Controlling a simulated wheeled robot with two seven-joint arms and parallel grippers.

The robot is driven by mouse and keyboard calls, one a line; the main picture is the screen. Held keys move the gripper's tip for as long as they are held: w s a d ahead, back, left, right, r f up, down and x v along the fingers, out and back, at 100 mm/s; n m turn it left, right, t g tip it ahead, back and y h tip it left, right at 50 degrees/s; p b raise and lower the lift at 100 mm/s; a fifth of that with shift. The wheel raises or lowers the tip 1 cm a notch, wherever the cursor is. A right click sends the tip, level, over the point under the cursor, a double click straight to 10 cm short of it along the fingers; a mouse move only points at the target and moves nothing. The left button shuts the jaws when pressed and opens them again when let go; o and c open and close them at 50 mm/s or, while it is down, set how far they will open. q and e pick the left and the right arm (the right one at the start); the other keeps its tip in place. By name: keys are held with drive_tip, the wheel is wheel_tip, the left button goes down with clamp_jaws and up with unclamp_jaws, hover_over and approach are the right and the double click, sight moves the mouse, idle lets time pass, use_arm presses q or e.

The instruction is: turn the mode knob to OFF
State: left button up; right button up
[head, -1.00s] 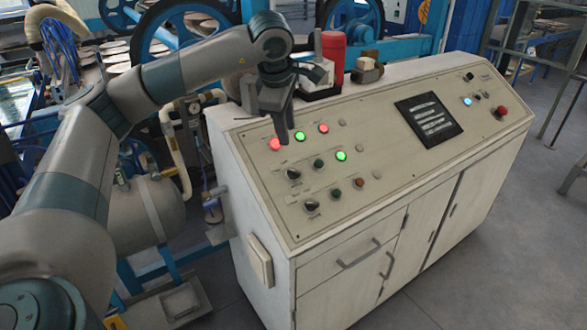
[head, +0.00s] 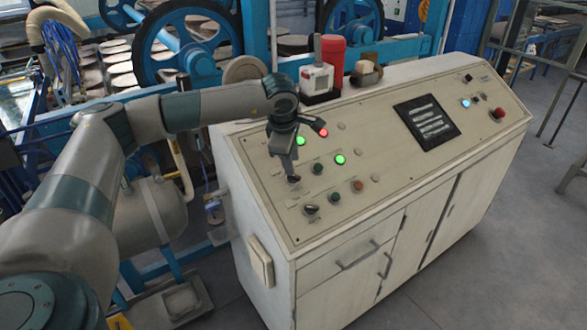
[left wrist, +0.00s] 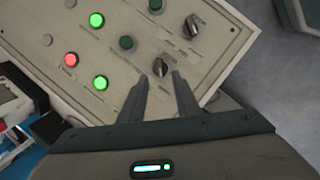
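Two dark knobs sit at the left end of the sloped control panel. The upper knob (head: 293,178) is partly hidden by my gripper in the head view; it also shows in the left wrist view (left wrist: 161,67). The lower knob (head: 311,209) is clear, and it shows in the left wrist view (left wrist: 193,26). The labels are too small to read, so I cannot tell which is the mode knob. My left gripper (head: 291,170) points down at the upper knob. Its fingers (left wrist: 160,76) are apart, with the knob between or just beyond their tips. Contact is not clear.
Lit green (head: 340,159) and red (head: 323,132) lamps and dark buttons (head: 335,196) lie close beside the knobs. A dark display (head: 428,121) is mid-panel, with a red button (head: 499,112) at far right. A red cylinder (head: 334,58) stands behind on the cabinet top.

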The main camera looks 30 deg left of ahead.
sight(294, 177)
use_arm(q)
drive_tip(key=p+x, duration=0.2)
drive_tip(key=x, duration=0.4)
drive_tip(key=shift+w+a+f, duration=0.1)
drive_tip(key=shift+w+f, duration=0.05)
drive_tip(key=shift+f, duration=0.2)
drive_tip(key=c, duration=0.7)
